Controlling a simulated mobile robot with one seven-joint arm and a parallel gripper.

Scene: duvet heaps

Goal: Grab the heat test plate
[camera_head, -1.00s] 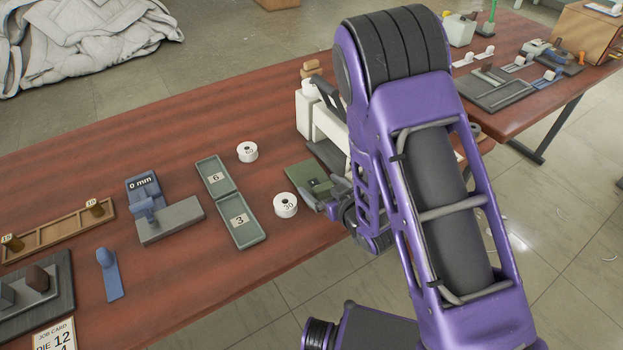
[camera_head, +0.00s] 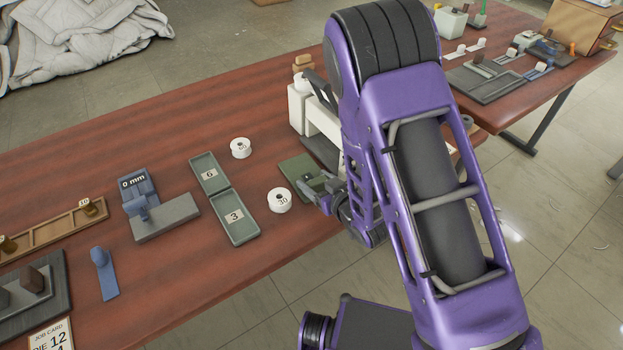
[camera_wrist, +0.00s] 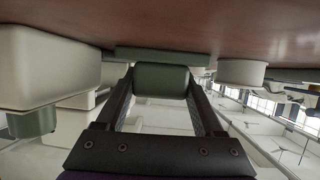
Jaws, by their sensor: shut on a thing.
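A flat green plate, taken as the heat test plate (camera_head: 291,167), lies on the red-brown table beside the cream machine. My gripper (camera_head: 318,183) is at its near right part and covers some of it. In the wrist view, the two dark fingers of my gripper (camera_wrist: 161,82) are shut on a rounded green grip. The plate's thin green edge (camera_wrist: 130,54) shows just beyond it, close against the table surface. The plate looks flat, and no clear gap under it can be seen.
The cream machine (camera_head: 298,108) stands close behind the plate. A white roll marked 30 (camera_head: 279,200) is just left of the gripper. The table's front edge is near.

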